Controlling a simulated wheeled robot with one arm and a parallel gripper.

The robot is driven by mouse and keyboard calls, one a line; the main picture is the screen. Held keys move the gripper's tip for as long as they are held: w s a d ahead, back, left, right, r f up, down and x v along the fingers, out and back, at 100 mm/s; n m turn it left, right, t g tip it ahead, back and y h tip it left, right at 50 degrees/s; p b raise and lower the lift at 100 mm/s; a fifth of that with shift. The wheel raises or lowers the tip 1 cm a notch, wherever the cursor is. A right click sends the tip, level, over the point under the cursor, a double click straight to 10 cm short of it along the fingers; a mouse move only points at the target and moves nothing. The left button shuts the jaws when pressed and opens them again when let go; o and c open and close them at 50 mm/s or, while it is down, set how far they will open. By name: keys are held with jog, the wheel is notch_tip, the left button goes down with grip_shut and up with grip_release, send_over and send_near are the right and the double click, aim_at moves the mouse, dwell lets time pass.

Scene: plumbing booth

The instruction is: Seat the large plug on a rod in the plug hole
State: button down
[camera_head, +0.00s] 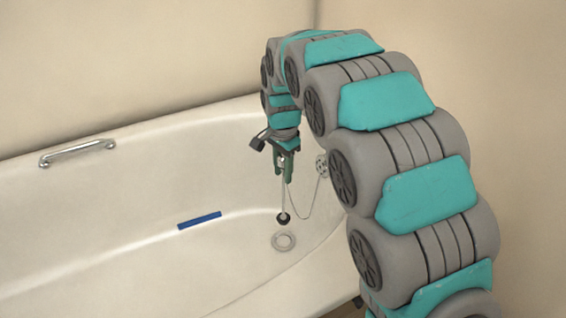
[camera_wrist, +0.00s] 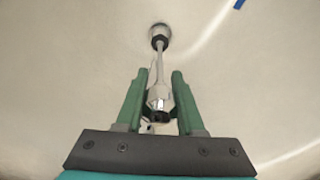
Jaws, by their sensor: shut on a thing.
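My gripper (camera_head: 284,165) is shut on the top of the plug's rod and points down into the bathtub. The rod hangs below the jaws, with the dark plug (camera_head: 283,218) at its lower end. In the head view the plug is above and apart from the plug hole (camera_head: 284,241), a round metal ring in the tub floor. In the wrist view, the green fingers (camera_wrist: 161,95) flank the rod's top fitting, and the plug (camera_wrist: 159,43) shows at the far end. The plug hole (camera_wrist: 160,31) shows just beyond it, partly covered by the plug.
A thin chain (camera_head: 306,213) runs from near the rod to the round overflow plate (camera_head: 322,166) on the tub wall. A blue strip (camera_head: 199,220) lies on the tub floor to the left. A metal grab handle (camera_head: 78,152) is on the tub's far side. The tub floor around the hole is clear.

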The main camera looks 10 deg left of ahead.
notch_tip(320, 180, down, 7)
jog(key=b, duration=0.1)
dwell(0.5)
